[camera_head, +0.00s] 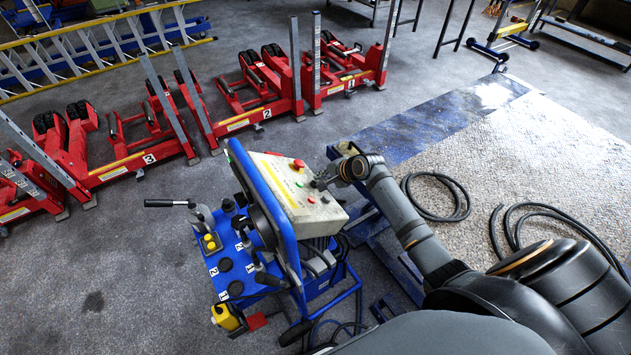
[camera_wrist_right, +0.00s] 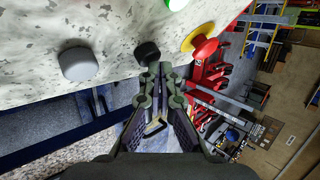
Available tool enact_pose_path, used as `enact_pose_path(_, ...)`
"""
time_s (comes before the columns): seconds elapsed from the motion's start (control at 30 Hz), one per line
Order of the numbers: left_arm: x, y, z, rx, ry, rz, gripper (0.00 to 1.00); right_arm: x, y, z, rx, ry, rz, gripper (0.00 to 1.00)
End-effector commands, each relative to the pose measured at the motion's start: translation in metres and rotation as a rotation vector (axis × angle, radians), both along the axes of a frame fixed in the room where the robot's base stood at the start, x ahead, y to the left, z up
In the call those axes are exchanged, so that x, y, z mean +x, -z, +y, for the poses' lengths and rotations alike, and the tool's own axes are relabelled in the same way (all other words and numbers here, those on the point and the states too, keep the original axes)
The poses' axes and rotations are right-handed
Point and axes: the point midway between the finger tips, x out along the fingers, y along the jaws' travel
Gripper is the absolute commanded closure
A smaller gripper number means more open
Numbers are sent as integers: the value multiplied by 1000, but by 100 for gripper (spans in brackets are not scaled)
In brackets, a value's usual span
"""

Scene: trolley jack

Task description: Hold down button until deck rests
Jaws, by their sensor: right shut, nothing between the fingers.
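A pale, scuffed control box (camera_head: 318,211) sits on a blue wheeled cart (camera_head: 279,215). Its face carries a red mushroom button (camera_head: 298,164) on a yellow ring, a green button (camera_wrist_right: 175,4), a black button (camera_wrist_right: 148,53) and a grey button (camera_wrist_right: 79,64). My right gripper (camera_head: 319,184) is shut and empty at the box's right side. In the right wrist view its fingertips (camera_wrist_right: 161,72) are at the black button and overlap its lower edge. I cannot tell whether the button is pressed in. I cannot tell which part is the deck. My left gripper is out of view.
Several red lifting columns (camera_head: 247,112) stand in a row at the back left. A ladder (camera_head: 100,50) lies behind them. Blue steel rails (camera_head: 366,226) lie right of the cart, beneath my right arm. Black cables (camera_head: 440,197) coil on the floor at right. Grey floor at left is clear.

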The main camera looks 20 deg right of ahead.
Motion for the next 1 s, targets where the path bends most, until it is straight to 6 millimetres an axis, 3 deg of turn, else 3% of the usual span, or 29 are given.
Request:
enact_pose_path(0.13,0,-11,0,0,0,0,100,1,-10,-5,-1,0,-1,100)
enact_pose_path(0.53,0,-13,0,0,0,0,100,2,-12,-8,0,1,-2,100)
enact_pose_path(1.0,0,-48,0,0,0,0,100,5,-48,-34,0,1,-1,100)
